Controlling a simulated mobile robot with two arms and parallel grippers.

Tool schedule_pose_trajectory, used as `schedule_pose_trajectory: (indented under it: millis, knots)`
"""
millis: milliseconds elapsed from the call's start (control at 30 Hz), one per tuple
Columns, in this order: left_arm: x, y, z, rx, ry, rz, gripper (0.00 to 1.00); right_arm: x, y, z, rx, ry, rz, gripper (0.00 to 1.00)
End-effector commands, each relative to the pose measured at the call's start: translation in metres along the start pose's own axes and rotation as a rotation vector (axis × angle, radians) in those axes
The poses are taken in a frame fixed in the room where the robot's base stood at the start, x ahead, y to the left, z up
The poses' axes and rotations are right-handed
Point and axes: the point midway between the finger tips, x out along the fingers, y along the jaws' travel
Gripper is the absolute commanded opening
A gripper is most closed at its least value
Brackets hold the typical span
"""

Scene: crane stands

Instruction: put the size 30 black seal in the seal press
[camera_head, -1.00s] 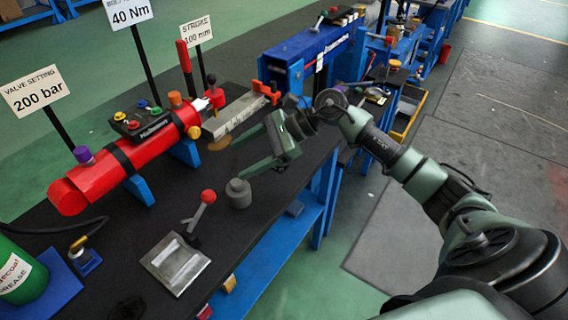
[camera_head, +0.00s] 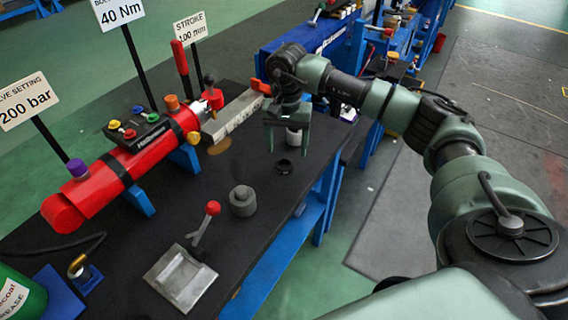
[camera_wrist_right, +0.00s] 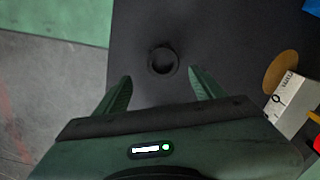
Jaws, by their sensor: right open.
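A small black ring, the seal (camera_head: 284,166), lies flat on the dark bench top; its size mark cannot be read. It also shows in the right wrist view (camera_wrist_right: 162,60), just beyond and between the fingertips. My right gripper (camera_head: 287,148) points down above the bench, open and empty, close to the seal and not around it. A grey metal base (camera_head: 180,278) with a red-knobbed lever, apparently the seal press, sits at the near part of the bench. A grey stepped cylinder (camera_head: 243,201) stands between it and the seal. My left gripper is out of view.
A red cylinder assembly (camera_head: 130,165) on blue stands lies along the bench's left side. A brownish disc (camera_head: 219,146) and a long pale block (camera_head: 232,116) lie left of my right gripper. The bench's right edge is close to the seal.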

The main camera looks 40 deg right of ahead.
Motion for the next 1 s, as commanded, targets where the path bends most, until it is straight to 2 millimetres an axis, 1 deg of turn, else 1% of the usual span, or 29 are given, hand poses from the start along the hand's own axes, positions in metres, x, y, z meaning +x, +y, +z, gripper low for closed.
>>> schedule_pose_trajectory:
  millis: [67, 167, 300, 400, 600, 667, 700, 767, 800, 833, 867, 900, 1000]
  knots:
    - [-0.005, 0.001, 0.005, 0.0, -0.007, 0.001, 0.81, 0.009, -0.001, 0.004, -0.001, -0.004, 0.001, 0.69]
    - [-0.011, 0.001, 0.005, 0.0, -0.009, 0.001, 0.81, 0.025, -0.003, 0.009, -0.001, -0.005, 0.001, 0.69]
    - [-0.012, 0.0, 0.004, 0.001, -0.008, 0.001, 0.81, 0.043, -0.004, 0.008, 0.001, -0.003, -0.001, 0.69]
    - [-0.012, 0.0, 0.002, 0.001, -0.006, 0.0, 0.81, 0.048, -0.004, 0.007, 0.001, -0.002, -0.003, 0.69]
    - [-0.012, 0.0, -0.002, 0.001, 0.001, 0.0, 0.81, 0.048, -0.004, 0.007, 0.001, -0.001, -0.004, 0.69]
    - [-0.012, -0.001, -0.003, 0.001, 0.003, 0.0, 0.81, 0.048, -0.004, 0.007, 0.001, -0.001, -0.004, 0.52]
    - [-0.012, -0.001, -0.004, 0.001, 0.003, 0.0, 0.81, 0.048, -0.004, 0.007, 0.001, -0.001, -0.004, 0.41]
    - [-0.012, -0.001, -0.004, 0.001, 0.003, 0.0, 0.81, 0.048, -0.004, 0.007, 0.001, -0.002, -0.004, 0.25]
    - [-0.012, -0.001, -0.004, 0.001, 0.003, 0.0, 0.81, 0.048, -0.004, 0.007, 0.001, -0.002, -0.004, 0.13]
    - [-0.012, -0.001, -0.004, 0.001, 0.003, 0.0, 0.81, 0.048, -0.004, 0.007, 0.001, -0.002, -0.004, 0.05]
    - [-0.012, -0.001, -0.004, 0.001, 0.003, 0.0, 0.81, 0.048, -0.004, 0.007, 0.001, -0.001, -0.004, 0.05]
    - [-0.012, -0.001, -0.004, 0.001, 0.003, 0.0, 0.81, 0.048, -0.004, 0.007, 0.001, -0.001, -0.004, 0.0]
    - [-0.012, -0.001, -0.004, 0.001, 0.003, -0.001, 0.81, 0.048, -0.004, 0.007, 0.001, -0.001, -0.004, 0.0]
